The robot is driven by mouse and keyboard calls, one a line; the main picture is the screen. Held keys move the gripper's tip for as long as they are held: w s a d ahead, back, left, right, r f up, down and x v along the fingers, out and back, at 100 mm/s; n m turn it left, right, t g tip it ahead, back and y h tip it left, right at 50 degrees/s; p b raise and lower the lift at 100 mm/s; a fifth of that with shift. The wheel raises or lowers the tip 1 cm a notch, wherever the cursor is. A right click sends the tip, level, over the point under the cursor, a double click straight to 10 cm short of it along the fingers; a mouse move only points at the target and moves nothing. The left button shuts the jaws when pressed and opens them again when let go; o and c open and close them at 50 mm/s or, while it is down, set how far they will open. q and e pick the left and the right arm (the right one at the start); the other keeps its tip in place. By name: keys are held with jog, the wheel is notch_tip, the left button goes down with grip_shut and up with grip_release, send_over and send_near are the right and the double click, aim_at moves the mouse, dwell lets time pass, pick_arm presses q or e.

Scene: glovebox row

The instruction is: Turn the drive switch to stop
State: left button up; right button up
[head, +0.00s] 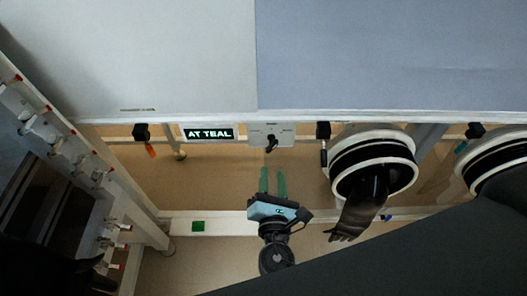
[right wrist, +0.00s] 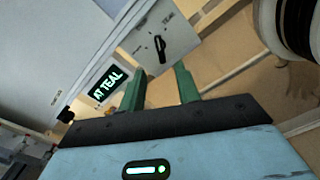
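The drive switch (head: 271,143) looks like a black rotary knob on a pale plate below the front edge of the cabinet. Its handle stands out in the right wrist view (right wrist: 159,48), where the word TEAL shows on the plate; the other labels are too small to read. My right gripper (head: 272,180) has green fingers that are apart and empty. They point at the switch from below, with a gap between fingertips and knob. In the right wrist view the knob lies just beyond the fingers (right wrist: 160,78). My left gripper is not in view.
A lit display (head: 209,134) reading AT TEAL sits left of the switch. A black-handled fitting (head: 323,140) and a glove port (head: 373,143) with a hanging dark glove (head: 357,212) are to the right. A green square (head: 198,226) marks the lower rail. A white rack (head: 70,150) stands left.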

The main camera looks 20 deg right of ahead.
aim_at(272, 149)
jog(key=x, duration=0.7)
jog(key=shift+w+d, duration=0.2)
jog(key=shift+w, duration=0.15)
grip_shut()
